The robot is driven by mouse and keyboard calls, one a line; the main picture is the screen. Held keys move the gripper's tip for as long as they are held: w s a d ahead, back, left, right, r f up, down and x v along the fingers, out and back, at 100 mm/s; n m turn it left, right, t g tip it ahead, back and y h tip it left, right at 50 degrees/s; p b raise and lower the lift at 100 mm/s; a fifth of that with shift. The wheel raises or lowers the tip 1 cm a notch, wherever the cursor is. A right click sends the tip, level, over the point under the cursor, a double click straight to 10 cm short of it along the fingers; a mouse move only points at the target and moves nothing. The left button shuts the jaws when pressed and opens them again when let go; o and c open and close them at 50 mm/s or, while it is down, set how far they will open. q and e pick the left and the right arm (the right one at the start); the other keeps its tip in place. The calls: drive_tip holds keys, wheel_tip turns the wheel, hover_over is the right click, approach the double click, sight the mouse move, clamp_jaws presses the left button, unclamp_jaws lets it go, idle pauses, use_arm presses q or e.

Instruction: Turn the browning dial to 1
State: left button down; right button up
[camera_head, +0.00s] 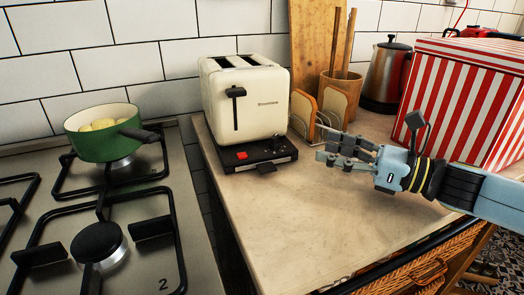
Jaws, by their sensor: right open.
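A cream toaster (246,98) stands on a black base at the back of the counter. A black lever (235,92) sits high on its front side. On the base are a small red button (241,155) and a small dark knob (278,139), which looks like the browning dial; its setting is too small to read. My right gripper (333,149) comes in from the right, open and empty, its fingers pointing left. It is to the right of the knob and apart from it. My left gripper is not in view.
A toast rack (300,127) with bread slices stands right of the toaster, close behind my right gripper. A red-striped box (463,95) and a kettle (387,75) stand further right. A stove with a green pot (103,140) is at left. The counter front (285,215) is clear.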

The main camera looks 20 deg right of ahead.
sight(277, 138)
drive_tip(key=shift+f, duration=0.5)
drive_tip(key=shift+w+a+r, duration=0.15)
drive_tip(key=shift+w+a, duration=0.1)
drive_tip(key=shift+w, duration=0.05)
drive_tip(key=p+x, duration=0.1)
drive_tip(key=x, duration=0.8)
drive_tip(key=shift+w+a, duration=0.25)
drive_tip(key=shift+w, duration=0.15)
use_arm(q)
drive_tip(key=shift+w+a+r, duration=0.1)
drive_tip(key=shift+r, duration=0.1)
use_arm(e)
clamp_jaws()
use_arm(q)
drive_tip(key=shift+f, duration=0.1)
